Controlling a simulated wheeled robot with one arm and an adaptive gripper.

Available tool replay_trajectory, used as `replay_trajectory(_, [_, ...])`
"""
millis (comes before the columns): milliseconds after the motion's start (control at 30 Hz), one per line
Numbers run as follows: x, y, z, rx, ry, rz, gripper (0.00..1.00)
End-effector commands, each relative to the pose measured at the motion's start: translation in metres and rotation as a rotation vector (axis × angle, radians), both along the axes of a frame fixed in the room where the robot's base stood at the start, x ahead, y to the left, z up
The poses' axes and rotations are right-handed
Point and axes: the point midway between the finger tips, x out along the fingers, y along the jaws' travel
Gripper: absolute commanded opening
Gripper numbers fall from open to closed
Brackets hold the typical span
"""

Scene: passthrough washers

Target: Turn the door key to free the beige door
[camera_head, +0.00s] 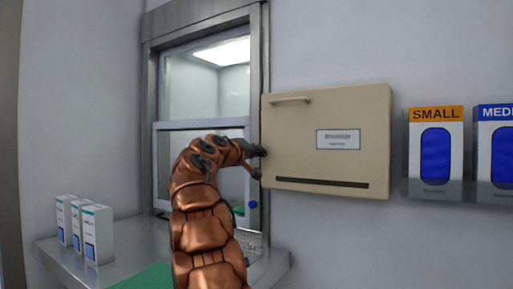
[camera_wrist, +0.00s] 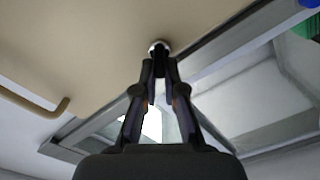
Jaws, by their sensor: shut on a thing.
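The beige door (camera_head: 328,110) is the front of a box on the wall, with a bar handle (camera_head: 290,99) at its upper left. It looks closed. My gripper (camera_head: 258,162) is at the door's left edge, below mid-height. In the wrist view my gripper (camera_wrist: 159,66) has its fingertips together on a small dark piece, which I take to be the door key (camera_wrist: 159,55). A round silver lock (camera_wrist: 158,45) sits on the beige door (camera_wrist: 90,45) just beyond the fingertips. The fingers hide most of the key, so its angle cannot be told.
A metal-framed pass-through window (camera_head: 205,80) is left of the door. Several small white boxes (camera_head: 98,235) stand on the metal counter (camera_head: 62,262) at lower left, near a green mat (camera_head: 145,278). Glove dispensers (camera_head: 435,155) hang at right.

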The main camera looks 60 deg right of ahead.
Motion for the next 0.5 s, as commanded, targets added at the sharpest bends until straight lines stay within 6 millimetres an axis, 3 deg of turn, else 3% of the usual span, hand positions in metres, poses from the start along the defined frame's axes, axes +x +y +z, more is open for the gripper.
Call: replay_trajectory(500, [0.0010, -0.0005, -0.0016, -0.020, 0.456, -0.003, 0.00])
